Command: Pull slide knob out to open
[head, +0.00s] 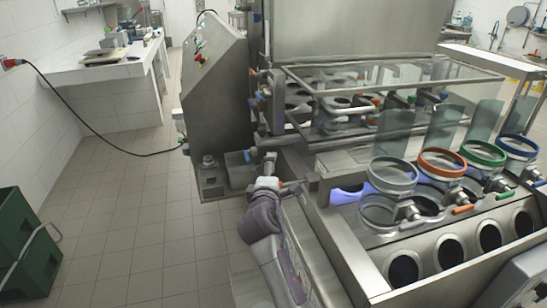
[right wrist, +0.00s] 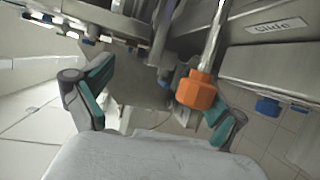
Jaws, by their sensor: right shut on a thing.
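The slide knob (right wrist: 196,90) is an orange faceted knob on the end of a bright metal rod (right wrist: 214,40) in the right wrist view. A plate marked "Slide" (right wrist: 276,28) is on the steel panel to its right. In the head view my right gripper (head: 270,184) is at the left end of the steel filling machine (head: 350,250), and the knob is mostly hidden there. My left gripper is not in view.
Coloured rings (head: 442,162) and several round openings line the machine's right part. A steel control cabinet (head: 217,95) stands behind my right gripper. Green crates (head: 30,260) are at lower left. The tiled floor (head: 130,230) left of the machine is clear.

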